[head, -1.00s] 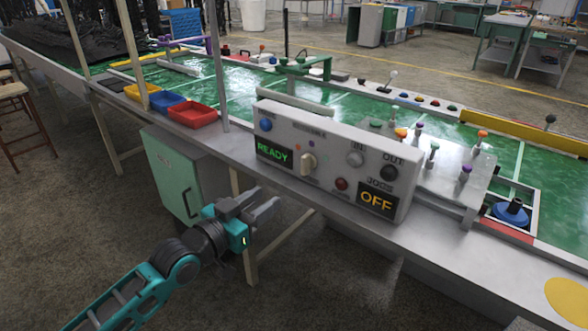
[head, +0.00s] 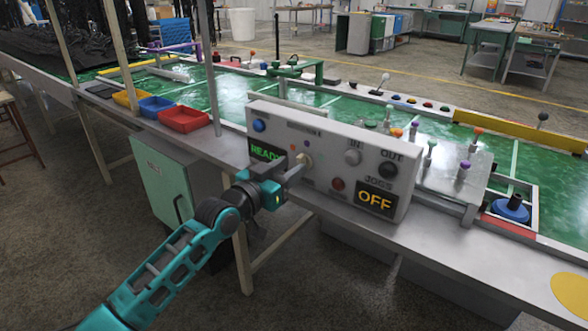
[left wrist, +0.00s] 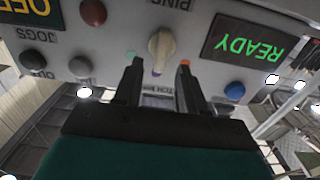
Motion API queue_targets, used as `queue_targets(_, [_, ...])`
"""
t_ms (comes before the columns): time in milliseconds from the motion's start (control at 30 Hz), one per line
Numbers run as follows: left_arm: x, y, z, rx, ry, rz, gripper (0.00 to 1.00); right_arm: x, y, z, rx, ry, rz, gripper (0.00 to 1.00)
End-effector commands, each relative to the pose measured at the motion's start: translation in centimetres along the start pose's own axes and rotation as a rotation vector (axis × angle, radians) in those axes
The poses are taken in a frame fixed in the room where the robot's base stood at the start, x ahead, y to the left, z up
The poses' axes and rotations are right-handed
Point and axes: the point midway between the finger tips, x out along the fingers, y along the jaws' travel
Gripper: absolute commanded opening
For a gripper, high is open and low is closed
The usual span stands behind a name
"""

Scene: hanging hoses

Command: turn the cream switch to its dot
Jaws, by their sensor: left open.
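The cream switch (head: 305,160) is a knob on the front of the light grey control box (head: 328,140). It also shows in the left wrist view (left wrist: 161,45), upside down, with small orange, purple and green dots around it. I cannot tell for sure which dot it points to. My left gripper (head: 288,165) is open just in front of the box. In the left wrist view its two fingers (left wrist: 160,72) reach toward the switch, one to each side, with the knob just beyond the tips. No contact shows. My right gripper is not in view.
A READY display (head: 265,151), partly behind my gripper, and an OFF display (head: 376,200) flank the switch. A red button (head: 338,184), a blue button (head: 259,125) and other knobs are close by. Red (head: 184,118) and blue trays stand at left.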

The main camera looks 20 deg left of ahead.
Motion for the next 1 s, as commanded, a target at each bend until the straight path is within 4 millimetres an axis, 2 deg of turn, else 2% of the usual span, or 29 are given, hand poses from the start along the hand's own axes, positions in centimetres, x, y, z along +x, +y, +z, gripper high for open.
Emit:
queue_targets(200, [2.0, 0.0, 0.0, -0.001, 0.001, 0.0, 0.4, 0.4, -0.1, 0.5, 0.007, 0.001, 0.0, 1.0])
queue_targets(567, [2.4, 0.0, 0.0, -0.001, 0.0, 0.0, 0.4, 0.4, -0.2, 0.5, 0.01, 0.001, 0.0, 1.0])
queue_targets(1000, [2.3, 0.0, 0.0, -0.001, 0.0, 0.0, 0.0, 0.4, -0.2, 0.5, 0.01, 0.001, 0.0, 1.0])
